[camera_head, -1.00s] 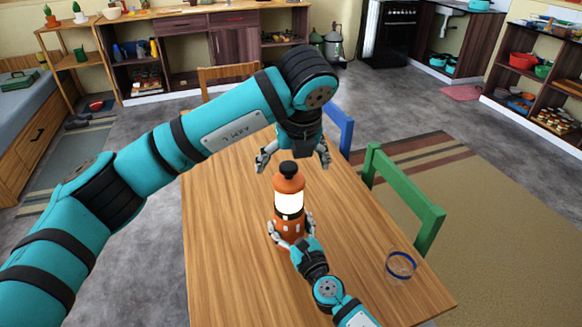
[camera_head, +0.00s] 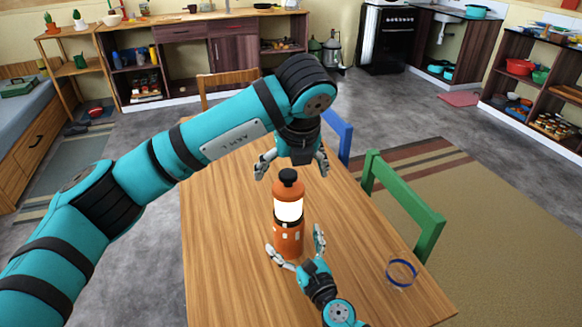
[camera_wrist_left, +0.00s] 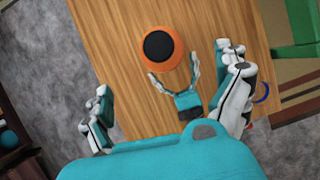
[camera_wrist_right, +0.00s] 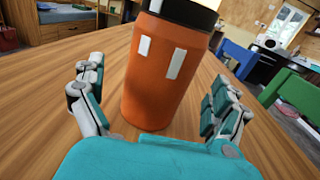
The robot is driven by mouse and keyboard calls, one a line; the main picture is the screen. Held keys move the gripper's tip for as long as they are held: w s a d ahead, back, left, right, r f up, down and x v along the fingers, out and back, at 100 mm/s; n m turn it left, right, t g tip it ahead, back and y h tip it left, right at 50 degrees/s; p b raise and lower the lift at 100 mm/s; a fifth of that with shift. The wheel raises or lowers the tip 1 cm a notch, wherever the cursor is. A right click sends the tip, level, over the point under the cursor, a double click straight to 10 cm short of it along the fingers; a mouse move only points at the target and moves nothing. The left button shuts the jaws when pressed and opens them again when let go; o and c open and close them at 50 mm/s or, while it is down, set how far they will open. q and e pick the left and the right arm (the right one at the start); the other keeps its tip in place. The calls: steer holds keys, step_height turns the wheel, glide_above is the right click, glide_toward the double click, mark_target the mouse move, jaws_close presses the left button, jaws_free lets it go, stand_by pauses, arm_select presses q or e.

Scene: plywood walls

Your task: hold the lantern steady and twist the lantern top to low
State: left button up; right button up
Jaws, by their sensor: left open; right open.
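An orange lantern (camera_head: 287,232) with a glowing white band and a black top (camera_head: 288,176) stands upright on the wooden table. My left gripper (camera_head: 292,168) is open and points down from above, by the lantern's top. In the left wrist view the black top (camera_wrist_left: 159,46) shows beyond its spread fingers, not between them. My right gripper (camera_head: 295,242) is open low at the lantern's near side. In the right wrist view the orange body (camera_wrist_right: 158,85) stands between and just beyond its spread fingers, with a gap on each side. Its glowing band is out of that view.
A clear ring-like object with a blue rim (camera_head: 401,272) lies on the table (camera_head: 225,270) at the right. Green (camera_head: 405,205) and blue (camera_head: 338,132) chairs stand along the right edge, and a wooden chair (camera_head: 228,80) at the far end. The left and near table is clear.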

steer(key=v, duration=0.8)
steer(key=shift+s, duration=0.1)
